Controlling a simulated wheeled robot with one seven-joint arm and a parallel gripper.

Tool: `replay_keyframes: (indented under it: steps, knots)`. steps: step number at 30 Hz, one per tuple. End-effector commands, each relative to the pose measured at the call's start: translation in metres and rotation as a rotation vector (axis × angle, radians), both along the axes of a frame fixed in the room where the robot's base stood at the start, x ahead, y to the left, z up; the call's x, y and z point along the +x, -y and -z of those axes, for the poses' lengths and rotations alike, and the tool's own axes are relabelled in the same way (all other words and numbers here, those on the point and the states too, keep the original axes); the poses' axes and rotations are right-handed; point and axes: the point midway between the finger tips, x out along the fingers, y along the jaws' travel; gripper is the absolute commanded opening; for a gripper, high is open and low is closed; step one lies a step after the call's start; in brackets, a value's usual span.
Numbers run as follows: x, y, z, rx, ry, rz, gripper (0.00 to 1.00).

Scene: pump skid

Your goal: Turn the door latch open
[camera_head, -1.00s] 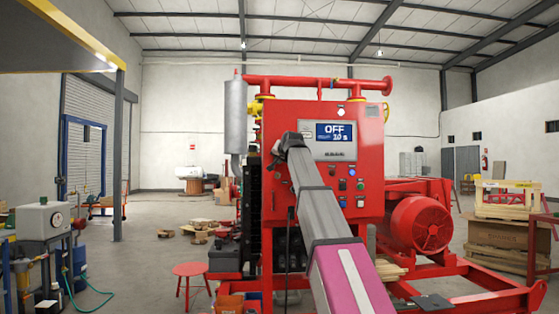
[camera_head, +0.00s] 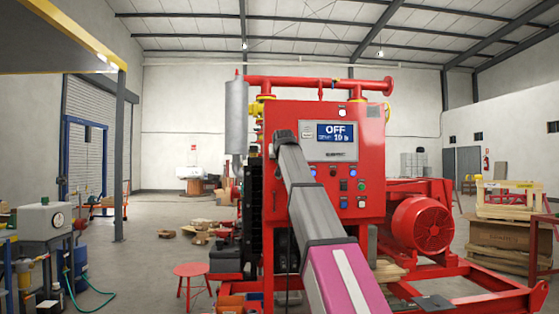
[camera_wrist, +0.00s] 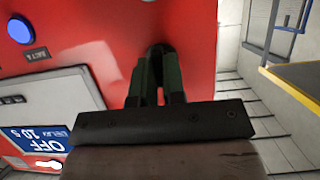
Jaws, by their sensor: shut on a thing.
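The red cabinet door (camera_head: 290,115) carries the display panel, which reads OFF. In the wrist view, the red door face (camera_wrist: 110,30) fills the upper left. The latch (camera_wrist: 159,47) is a small dark piece near the door's edge, mostly hidden between my fingers. My gripper (camera_wrist: 158,66) is shut on it, with both dark green fingers close together. In the head view my arm covers the gripper and the latch at the cabinet's left side. The door appears closed against the cabinet.
Buttons and lamps (camera_head: 345,185) sit right of my arm on the cabinet. A red motor (camera_head: 422,225) stands to the right. A red stool (camera_head: 193,272) stands on the floor at left.

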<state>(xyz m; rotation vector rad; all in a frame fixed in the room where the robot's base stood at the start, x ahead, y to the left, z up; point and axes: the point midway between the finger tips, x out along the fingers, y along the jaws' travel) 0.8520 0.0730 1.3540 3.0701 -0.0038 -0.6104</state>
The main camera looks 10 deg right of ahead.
Motion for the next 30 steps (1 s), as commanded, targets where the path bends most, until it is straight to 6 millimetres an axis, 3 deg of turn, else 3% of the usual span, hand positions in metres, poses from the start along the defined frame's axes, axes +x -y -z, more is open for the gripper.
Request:
replay_keyframes:
  steps: [10,13,23,30]
  knots:
    - [0.000,0.000,0.001,-0.006,-0.002,0.000,0.00]
    - [0.000,0.000,0.001,-0.006,-0.002,0.000,0.36]
    - [-0.002,0.000,0.000,-0.004,0.000,-0.001,0.36]
    - [-0.032,0.000,-0.011,-0.004,0.001,-0.001,0.36]
